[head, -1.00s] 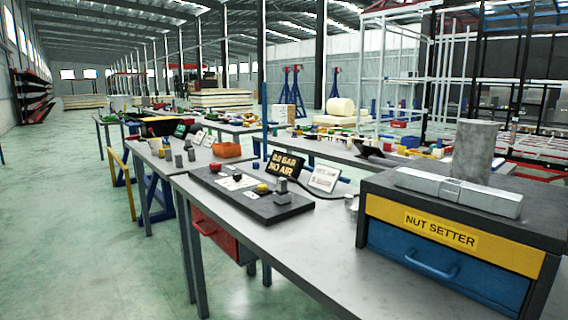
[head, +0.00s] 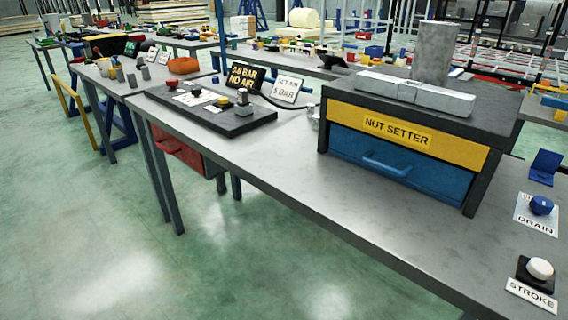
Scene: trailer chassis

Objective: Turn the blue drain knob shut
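The blue drain knob (head: 541,205) sits on a white plate (head: 537,222) lettered "DRAIN" at the right end of the grey workbench, near the picture's right edge. The view is too coarse to tell how the knob is turned. A white knob (head: 540,268) on a black base stands nearer to me, above a label reading "STROKE". A small blue upright piece (head: 545,166) stands behind the drain plate. My gripper is not in view.
A cabinet with a blue drawer (head: 398,167) marked "NUT SETTER" stands left of the knobs.

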